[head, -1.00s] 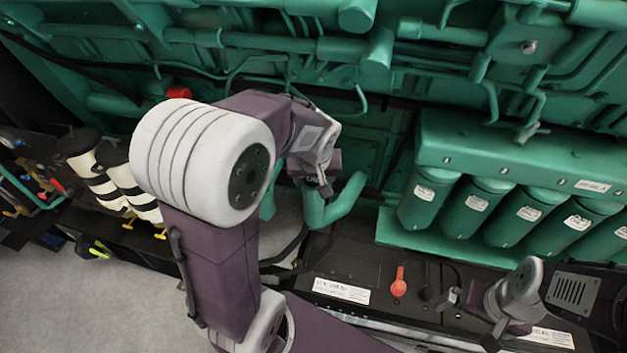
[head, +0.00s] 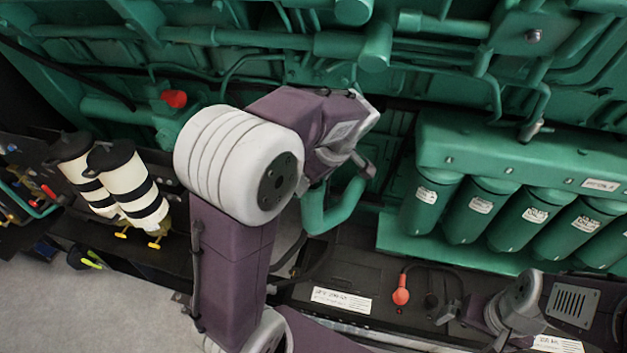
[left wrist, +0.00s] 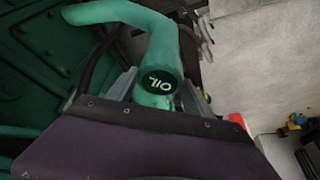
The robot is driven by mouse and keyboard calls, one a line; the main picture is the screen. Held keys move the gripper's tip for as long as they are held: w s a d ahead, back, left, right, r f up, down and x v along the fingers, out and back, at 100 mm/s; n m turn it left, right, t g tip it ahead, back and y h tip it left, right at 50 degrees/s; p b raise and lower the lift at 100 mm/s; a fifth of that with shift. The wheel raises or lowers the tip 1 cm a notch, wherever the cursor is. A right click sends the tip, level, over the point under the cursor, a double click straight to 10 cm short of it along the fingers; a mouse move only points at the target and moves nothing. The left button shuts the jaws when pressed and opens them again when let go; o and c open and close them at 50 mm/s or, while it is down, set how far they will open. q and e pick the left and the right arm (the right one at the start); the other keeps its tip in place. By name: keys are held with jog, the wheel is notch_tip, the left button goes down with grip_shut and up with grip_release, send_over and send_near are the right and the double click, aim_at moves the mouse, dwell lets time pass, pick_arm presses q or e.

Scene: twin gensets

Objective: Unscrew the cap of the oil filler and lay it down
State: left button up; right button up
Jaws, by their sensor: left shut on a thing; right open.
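The oil filler is a bent green pipe (head: 338,208), low on the engine in the head view; it also shows in the left wrist view (left wrist: 150,25). Its round dark cap (left wrist: 161,83), marked OIL, is at the pipe's end between my left gripper's fingers (left wrist: 160,90). My left gripper (head: 362,166) is shut on the cap, at the top of the pipe in the head view. The cap is hidden there behind the gripper. I cannot tell whether it is loose from the pipe. My right gripper (head: 448,308) is open and empty at the lower right.
A row of green filters (head: 470,208) hangs to the right. A red-tipped dark cable (head: 401,296) and a white label (head: 341,299) lie on the dark ledge (head: 345,265) below. Black-and-white canisters (head: 130,185) stand left. Open floor (head: 70,300) shows at lower left.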

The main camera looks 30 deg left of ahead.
pick_arm(q)
jog(key=shift+w+r, duration=0.1)
jog(key=shift+r, duration=0.05)
jog(key=n+g+p, duration=0.1)
jog(key=n, duration=0.2)
jog(key=shift+w+r, duration=0.1)
jog(key=shift+r, duration=0.05)
jog(key=shift+n+g, duration=0.3)
jog(key=shift+n, duration=0.4)
jog(key=o, duration=1.5)
jog(key=shift+f, duration=0.2)
jog(key=shift+c, duration=0.5)
